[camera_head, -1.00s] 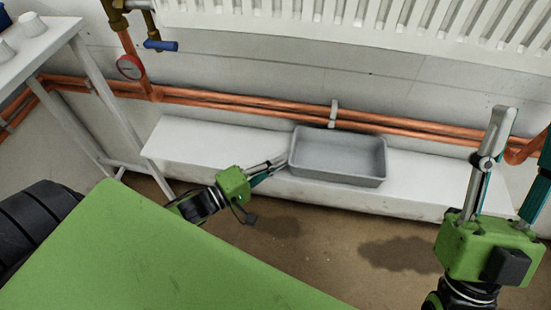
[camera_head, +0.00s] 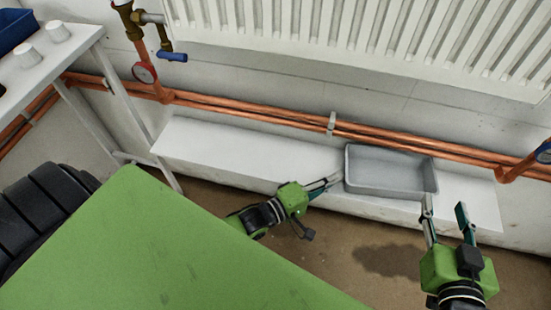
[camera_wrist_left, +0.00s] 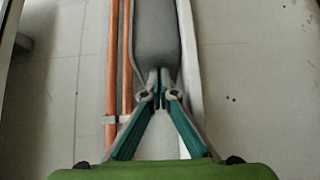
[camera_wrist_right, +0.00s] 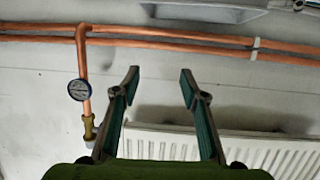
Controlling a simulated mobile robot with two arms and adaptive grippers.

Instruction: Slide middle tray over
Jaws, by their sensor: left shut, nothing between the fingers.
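A grey rectangular tray (camera_head: 392,184) sits upright on a white ledge (camera_head: 240,150) below the copper pipes, towards the ledge's right part. It looks empty. My left gripper (camera_head: 338,179) is shut and empty, its tips at the tray's left end. In the left wrist view the shut tips (camera_wrist_left: 160,92) meet the near end of the tray (camera_wrist_left: 156,45) and appear to touch it. My right gripper (camera_head: 445,204) is open and empty, in front of the tray's right end. In the right wrist view its fingers (camera_wrist_right: 159,72) stand apart with nothing between them.
Copper pipes (camera_head: 240,116) run along the wall behind the ledge, with a white bracket (camera_head: 332,123) and a radiator (camera_head: 360,35) above. A white side table (camera_head: 60,60) holds cups at the left. Some bare ledge (camera_head: 470,200) lies right of the tray.

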